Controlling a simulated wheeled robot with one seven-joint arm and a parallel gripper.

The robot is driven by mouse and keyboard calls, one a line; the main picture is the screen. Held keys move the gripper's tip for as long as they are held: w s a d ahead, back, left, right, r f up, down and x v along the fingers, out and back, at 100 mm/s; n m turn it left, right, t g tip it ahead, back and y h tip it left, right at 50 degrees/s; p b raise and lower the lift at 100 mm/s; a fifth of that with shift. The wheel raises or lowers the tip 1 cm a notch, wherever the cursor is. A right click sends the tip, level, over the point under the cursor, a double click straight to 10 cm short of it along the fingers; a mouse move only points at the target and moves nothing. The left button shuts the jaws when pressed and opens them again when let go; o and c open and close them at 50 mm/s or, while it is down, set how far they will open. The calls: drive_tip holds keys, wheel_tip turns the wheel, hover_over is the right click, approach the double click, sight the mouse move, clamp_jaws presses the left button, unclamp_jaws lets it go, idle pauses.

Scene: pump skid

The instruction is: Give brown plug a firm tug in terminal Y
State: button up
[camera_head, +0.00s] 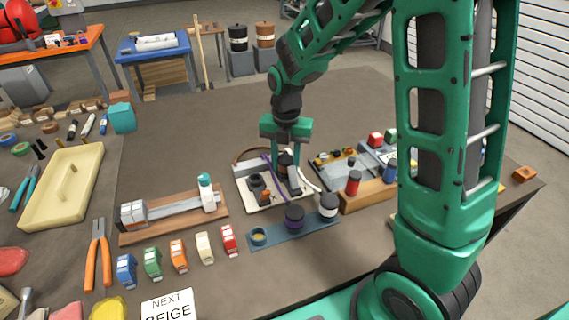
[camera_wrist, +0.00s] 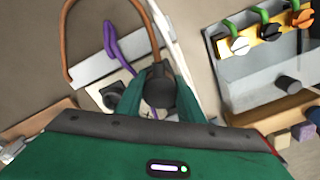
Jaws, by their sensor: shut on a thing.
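My gripper (camera_head: 287,172) is over the white terminal panel (camera_head: 243,191). In the wrist view my gripper (camera_wrist: 157,103) is shut on a dark plug with a brown cable, the brown plug (camera_wrist: 158,88). Its brown cable (camera_wrist: 68,40) arcs up and to the left. The plug points down at the panel, which also shows in the wrist view (camera_wrist: 90,65). One letter on the panel looks like X; I cannot read a Y.
A purple cable and a white cable pass close to my gripper. A blue strip (camera_head: 273,238) in front holds a purple-banded plug (camera_head: 294,217) and a white-banded plug (camera_head: 328,206). A component board (camera_head: 370,192) stands close on the right, a wooden rail block (camera_head: 160,222) on the left.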

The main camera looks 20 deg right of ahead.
idle(0.7)
drive_tip(key=o, duration=1.2)
drive_tip(key=shift+f, duration=0.1)
drive_tip(key=shift+c, duration=0.2)
wheel_tip(320, 180, up, 11)
drive_tip(key=shift+w+f, duration=0.1)
drive_tip(key=s+d+r+m, duration=0.2)
drive_tip(key=s+d+m, duration=1.05)
drive_tip(key=m, duration=0.45)
drive_tip(key=s+d+f+m, duration=0.1)
drive_tip(key=s+d+m, duration=0.1)
drive_tip(key=s+m, duration=0.5)
drive_tip(key=s+d+m, duration=0.2)
drive_tip(key=s+m, duration=0.6)
drive_tip(key=m, duration=0.3)
drive_tip(key=shift+d+f+m, duration=0.3)
drive_tip(key=shift+d+f, duration=0.1)
